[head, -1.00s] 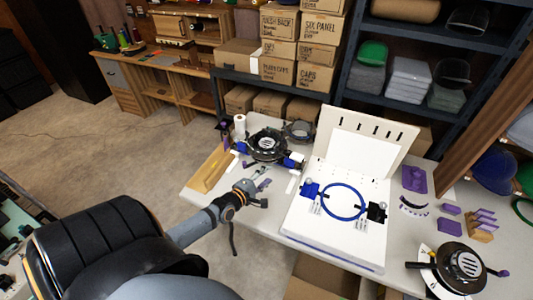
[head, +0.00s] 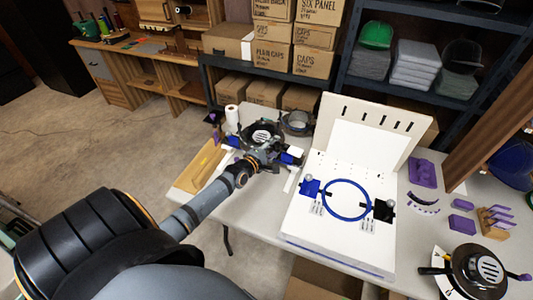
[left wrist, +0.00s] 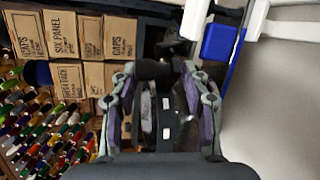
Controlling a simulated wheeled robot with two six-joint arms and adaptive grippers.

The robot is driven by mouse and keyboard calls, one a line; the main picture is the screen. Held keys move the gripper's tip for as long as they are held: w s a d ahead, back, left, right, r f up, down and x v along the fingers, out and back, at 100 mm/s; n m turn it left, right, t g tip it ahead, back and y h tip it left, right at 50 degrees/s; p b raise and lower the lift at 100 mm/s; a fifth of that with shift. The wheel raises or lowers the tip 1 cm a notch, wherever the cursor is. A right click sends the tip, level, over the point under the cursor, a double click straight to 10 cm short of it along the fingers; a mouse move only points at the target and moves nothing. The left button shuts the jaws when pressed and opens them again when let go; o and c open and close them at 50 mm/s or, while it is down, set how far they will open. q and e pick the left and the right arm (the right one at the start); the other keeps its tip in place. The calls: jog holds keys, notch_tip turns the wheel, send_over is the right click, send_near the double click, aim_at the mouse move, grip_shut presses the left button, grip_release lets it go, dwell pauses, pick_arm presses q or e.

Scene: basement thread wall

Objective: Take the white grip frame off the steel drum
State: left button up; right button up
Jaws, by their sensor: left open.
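The dark round drum (head: 262,132), with a pale slotted centre, stands at the back left of the table in the head view. White and blue parts (head: 292,156) sit against its right side; I cannot tell which white part is the grip frame. My left gripper (head: 270,153) is open at the drum's near side, partly covering it. In the left wrist view the open fingers (left wrist: 163,85) have a dark part between them. A white and blue piece (left wrist: 222,42) lies beyond the right finger. Contact cannot be told. My right gripper is not in view.
A white board stand with a blue ring (head: 346,199) stands right of the gripper. Another round slotted drum (head: 487,268) with a white edge piece is at the front right. A wooden tray (head: 203,165) and white roll (head: 232,116) are left. Purple parts (head: 424,172) lie right.

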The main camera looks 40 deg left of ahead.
pick_arm(q)
jog(key=shift+w+f, duration=0.1)
jog(key=shift+w, duration=0.3)
jog(key=shift+w+d, duration=0.1)
jog(key=shift+w, duration=0.05)
jog(key=c, duration=0.5)
grip_shut()
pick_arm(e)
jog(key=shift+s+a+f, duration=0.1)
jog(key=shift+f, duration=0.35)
